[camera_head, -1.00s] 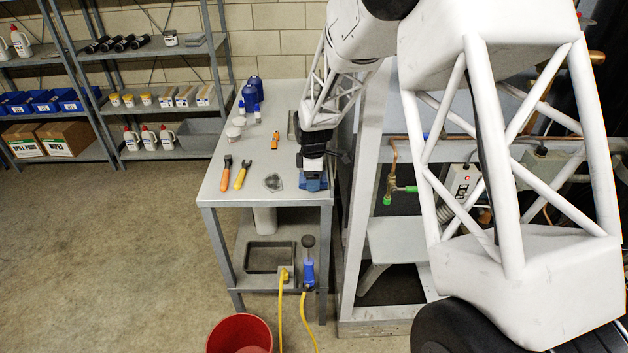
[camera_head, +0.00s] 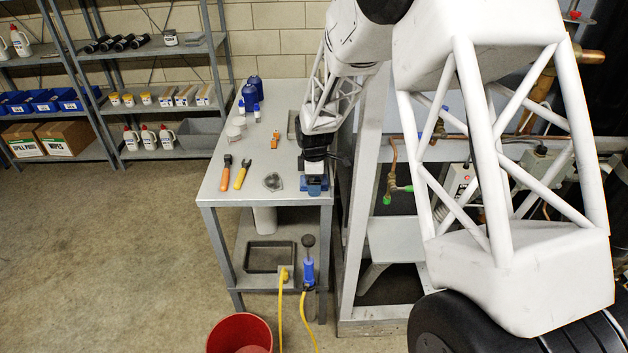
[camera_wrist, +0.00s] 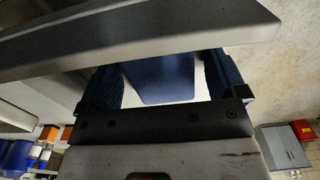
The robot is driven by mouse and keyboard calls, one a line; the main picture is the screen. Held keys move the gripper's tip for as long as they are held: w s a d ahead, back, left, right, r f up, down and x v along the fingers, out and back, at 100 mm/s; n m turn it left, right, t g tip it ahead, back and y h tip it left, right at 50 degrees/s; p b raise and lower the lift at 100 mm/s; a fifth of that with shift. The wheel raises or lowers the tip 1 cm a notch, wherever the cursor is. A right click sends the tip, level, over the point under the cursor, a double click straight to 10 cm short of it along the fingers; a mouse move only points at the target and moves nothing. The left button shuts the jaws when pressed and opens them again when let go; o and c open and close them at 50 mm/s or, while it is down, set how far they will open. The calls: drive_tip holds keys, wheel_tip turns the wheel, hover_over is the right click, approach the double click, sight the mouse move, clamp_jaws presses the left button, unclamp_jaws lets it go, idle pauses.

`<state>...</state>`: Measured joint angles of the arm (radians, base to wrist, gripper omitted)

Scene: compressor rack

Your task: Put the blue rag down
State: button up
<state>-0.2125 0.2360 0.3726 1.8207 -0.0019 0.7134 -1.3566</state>
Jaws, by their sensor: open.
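The blue rag (camera_head: 315,186) is at the front right corner of the grey bench, right under my gripper (camera_head: 314,178). My gripper hides part of it in the head view. In the wrist view the blue rag (camera_wrist: 165,78) shows as a smooth blue piece between the two fingers of my gripper (camera_wrist: 165,88). The fingers are apart, with pale gaps on both sides of the rag. Whether the rag rests fully on the bench top is hard to tell.
The bench (camera_head: 215,190) also bears an orange-handled tool (camera_head: 225,175), a yellow-handled tool (camera_head: 242,174) and a small grey item (camera_head: 272,182). A red bucket (camera_head: 240,335) stands on the floor in front. A metal frame (camera_head: 348,260) stands close on the right.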

wheel_tip(320, 180, up, 12)
drive_tip(key=shift+r, duration=0.15)
idle(0.7)
idle(0.5)
drive_tip(key=shift+a, duration=0.1)
drive_tip(key=s+a+r+m, duration=0.2)
drive_tip(key=s+r+m, duration=0.25)
drive_tip(key=s, duration=0.25)
drive_tip(key=s+d+r+m+t, duration=0.1)
drive_tip(key=s+d+r+m, duration=0.1)
drive_tip(key=s+d+r, duration=0.4)
drive_tip(key=s+d+r+m, duration=0.2)
drive_tip(key=s+d+m, duration=0.15)
drive_tip(key=s, duration=0.45)
drive_tip(key=s+d+m, duration=0.4)
drive_tip(key=s, duration=0.7)
drive_tip(key=s+d+m+t, duration=0.1)
drive_tip(key=s+d+m, duration=0.3)
drive_tip(key=s, duration=0.8)
drive_tip(key=shift+s+d+r+t, duration=0.25)
drive_tip(key=shift+d+r+t, duration=0.1)
drive_tip(key=shift+d, duration=0.15)
